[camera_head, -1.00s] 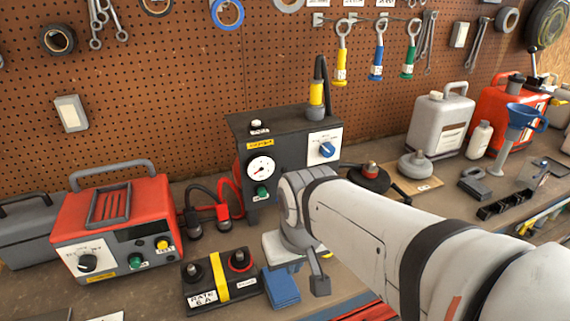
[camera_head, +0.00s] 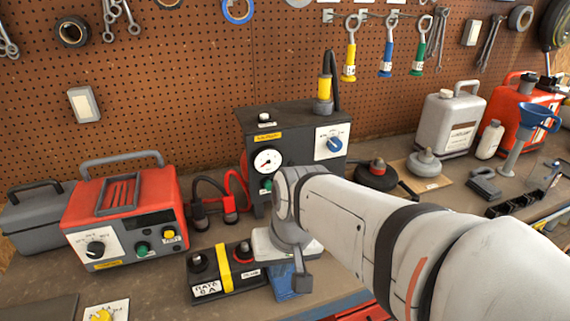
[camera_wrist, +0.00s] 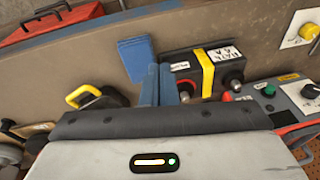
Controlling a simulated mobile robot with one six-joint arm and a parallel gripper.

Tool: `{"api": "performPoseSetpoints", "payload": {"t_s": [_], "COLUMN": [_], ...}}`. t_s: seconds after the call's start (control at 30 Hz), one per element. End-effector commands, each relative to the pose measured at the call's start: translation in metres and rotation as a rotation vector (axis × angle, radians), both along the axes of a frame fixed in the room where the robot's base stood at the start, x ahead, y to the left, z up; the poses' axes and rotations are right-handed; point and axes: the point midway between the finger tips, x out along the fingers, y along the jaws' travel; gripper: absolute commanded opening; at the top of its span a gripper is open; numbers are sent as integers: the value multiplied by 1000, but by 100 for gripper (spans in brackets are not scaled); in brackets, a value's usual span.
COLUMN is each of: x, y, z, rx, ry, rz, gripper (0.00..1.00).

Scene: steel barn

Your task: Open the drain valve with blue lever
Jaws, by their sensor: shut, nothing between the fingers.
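I cannot make out a drain valve with a blue lever in either view. The only blue control I see is a blue knob (camera_head: 335,143) on the white panel of a dark box with a gauge (camera_head: 266,161). My gripper (camera_wrist: 160,84) shows in the wrist view as two bluish fingers side by side, shut and empty, over the bench. They point between a folded blue item (camera_wrist: 137,57) and a black battery-like block with a yellow strap (camera_wrist: 204,72). In the head view my wrist hides the fingers and part of that block.
A red charger (camera_head: 150,195) stands left of the dark box. Cables run between them. A grey can (camera_head: 449,125), a blue funnel (camera_head: 538,116) and red cans stand at the right. Tools hang on the pegboard (camera_head: 190,60). Some bench is free at the front left.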

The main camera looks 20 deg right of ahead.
Motion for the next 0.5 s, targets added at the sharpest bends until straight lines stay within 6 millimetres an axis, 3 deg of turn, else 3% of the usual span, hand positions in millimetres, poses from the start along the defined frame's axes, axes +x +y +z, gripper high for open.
{"api": "performPoseSetpoints", "payload": {"t_s": [0.03, 0.1, 0.3, 0.43, 0.5], "x": [0, 4, 41, 79, 99], "y": [2, 8, 14, -9, -33], "z": [-21, -40, -75, -82, -84], "rx": [76, 216, 713, 1060, 1252], "ry": [35, 85, 202, 227, 221], "rz": [-96, -261, -803, -1131, -1291], "gripper": [0, 0, 0, 0, 0]}}
